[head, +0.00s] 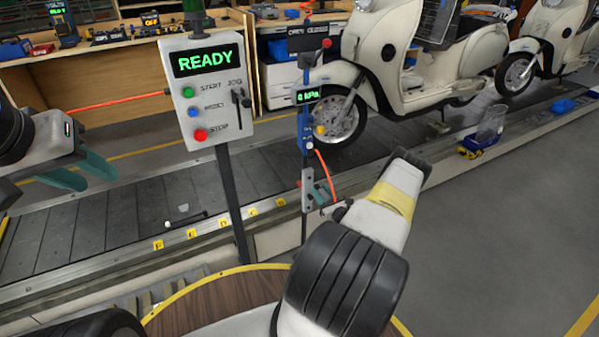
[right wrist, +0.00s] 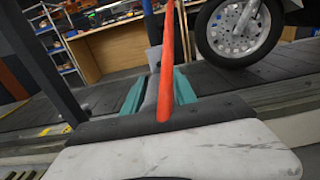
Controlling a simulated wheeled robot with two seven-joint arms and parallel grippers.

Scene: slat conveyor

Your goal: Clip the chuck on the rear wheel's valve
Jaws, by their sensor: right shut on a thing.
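My right gripper (head: 322,193) is at the post beside the conveyor, its teal fingers close to a grey bracket (head: 307,188). In the right wrist view its fingers (right wrist: 158,92) are shut on a grey piece, which I take to be the chuck (right wrist: 151,94), mostly hidden by the red hose (right wrist: 167,60). The hose (head: 326,172) runs down from the blue gauge unit reading 0 kPa (head: 308,125). A cream scooter's wheel (head: 336,116) stands behind the post; it also shows in the right wrist view (right wrist: 238,28). I cannot make out its valve. My left gripper (head: 82,172) is open and empty at the left.
A control box (head: 205,90) reading READY stands on a dark post left of the gauge post. The slat conveyor (head: 70,225) runs behind both. A second scooter (head: 560,45) is at the right. A blue-yellow item and a clear bin (head: 490,125) sit on the conveyor's edge.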

